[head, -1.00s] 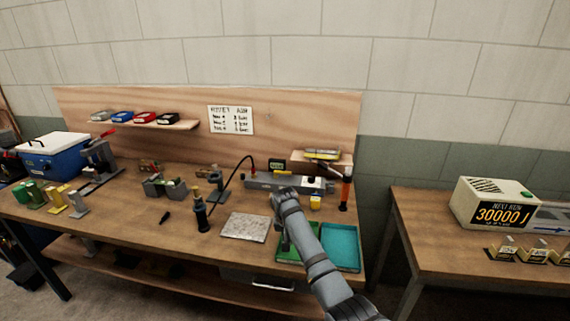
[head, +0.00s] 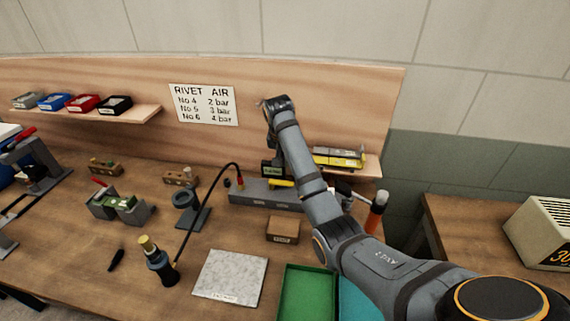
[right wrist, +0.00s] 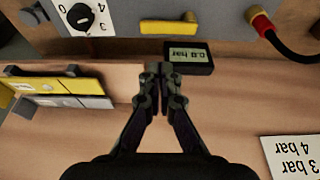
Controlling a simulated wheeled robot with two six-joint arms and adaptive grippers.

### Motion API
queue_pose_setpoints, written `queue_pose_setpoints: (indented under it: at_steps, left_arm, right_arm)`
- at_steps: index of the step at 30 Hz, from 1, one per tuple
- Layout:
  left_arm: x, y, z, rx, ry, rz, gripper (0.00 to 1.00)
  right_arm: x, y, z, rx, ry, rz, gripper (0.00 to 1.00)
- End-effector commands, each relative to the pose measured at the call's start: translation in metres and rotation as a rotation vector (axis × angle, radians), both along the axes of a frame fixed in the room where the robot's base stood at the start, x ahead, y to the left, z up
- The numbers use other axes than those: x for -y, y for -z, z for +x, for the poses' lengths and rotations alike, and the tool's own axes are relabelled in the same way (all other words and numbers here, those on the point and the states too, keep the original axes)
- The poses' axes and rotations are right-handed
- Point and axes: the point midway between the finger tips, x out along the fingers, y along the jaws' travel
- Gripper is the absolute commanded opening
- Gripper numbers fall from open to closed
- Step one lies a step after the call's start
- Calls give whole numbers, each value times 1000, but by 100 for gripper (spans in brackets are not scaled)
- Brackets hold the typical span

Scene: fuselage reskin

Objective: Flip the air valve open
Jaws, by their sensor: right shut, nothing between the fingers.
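In the right wrist view, upside down, the lever (right wrist: 168,27) lies flat across the unit. A small gauge (right wrist: 188,57) there reads 0.0 bar, and a black dial (right wrist: 80,15) sits to the left. My right gripper (right wrist: 161,82) is shut and empty, its tips close to the gauge in the picture and apart from the lever. In the head view my arm hides most of this gripper. My left gripper is out of view.
A rivet air chart (head: 204,104) hangs on the backboard. A black hose (head: 195,215) runs from the unit's left end to a rivet tool (head: 158,262).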

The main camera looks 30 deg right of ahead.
Motion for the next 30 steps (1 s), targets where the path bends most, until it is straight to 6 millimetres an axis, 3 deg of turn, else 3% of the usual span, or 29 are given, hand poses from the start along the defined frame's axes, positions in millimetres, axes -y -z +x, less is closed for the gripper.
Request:
queue_pose_setpoints:
  at_steps: [1,3,7,10,13,18,24,30]
  left_arm:
    - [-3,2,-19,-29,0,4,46]
    - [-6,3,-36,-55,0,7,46]
    - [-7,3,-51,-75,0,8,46]
    - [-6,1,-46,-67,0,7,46]
    - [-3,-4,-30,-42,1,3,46]
    - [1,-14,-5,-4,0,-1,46]
    - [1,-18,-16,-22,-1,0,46]
    - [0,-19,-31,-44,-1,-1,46]
  right_arm:
    - [0,0,0,0,0,0,0]
    - [0,0,0,0,0,0,0]
    - [0,0,0,-1,0,-1,0]
    - [1,4,1,-2,1,-1,0]
    - [4,14,4,-3,1,-1,0]
    - [10,45,12,-5,1,0,0]
    - [17,78,21,-3,-1,1,0]
    - [20,93,25,-1,0,1,0]
